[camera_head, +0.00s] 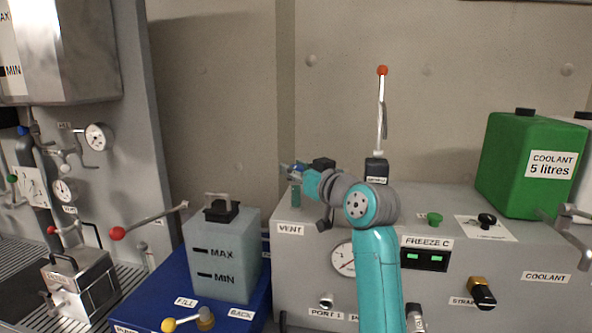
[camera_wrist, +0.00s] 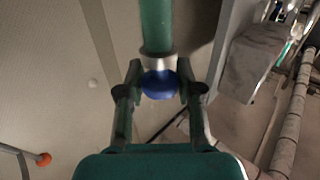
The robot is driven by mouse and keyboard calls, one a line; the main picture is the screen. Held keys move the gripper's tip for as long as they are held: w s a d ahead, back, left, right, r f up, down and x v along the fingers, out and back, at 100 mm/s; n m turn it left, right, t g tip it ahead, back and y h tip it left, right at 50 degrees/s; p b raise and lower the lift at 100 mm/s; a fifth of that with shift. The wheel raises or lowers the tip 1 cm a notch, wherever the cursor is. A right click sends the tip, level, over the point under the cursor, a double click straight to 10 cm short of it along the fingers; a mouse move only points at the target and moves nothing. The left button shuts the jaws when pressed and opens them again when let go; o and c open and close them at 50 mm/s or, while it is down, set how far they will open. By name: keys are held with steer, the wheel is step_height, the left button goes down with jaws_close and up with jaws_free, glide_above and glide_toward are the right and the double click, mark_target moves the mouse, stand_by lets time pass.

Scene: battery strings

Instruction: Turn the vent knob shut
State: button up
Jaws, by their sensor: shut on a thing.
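The vent knob is a round blue knob (camera_wrist: 160,85) at the end of a green pipe (camera_wrist: 157,28) with a metal collar. In the wrist view it sits between the two fingers of my gripper (camera_wrist: 160,78), which is shut on its sides. In the head view my gripper (camera_head: 290,170) reaches left to the top of a short green pipe (camera_head: 295,196), above the VENT label (camera_head: 290,229). There the fingers mostly hide the knob, and its turn position cannot be read.
A grey cabinet (camera_head: 300,265) carries a dial gauge (camera_head: 343,258), a FREEZE C display (camera_head: 425,259) and a red-tipped lever (camera_head: 381,110). A green coolant can (camera_head: 505,160) stands right. A MAX/MIN tank (camera_head: 222,260) and a red-ended lever (camera_head: 150,221) stand left.

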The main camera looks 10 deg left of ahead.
steer(key=o, duration=1.2)
steer(key=shift+c, duration=0.2)
steer(key=v, duration=1.2)
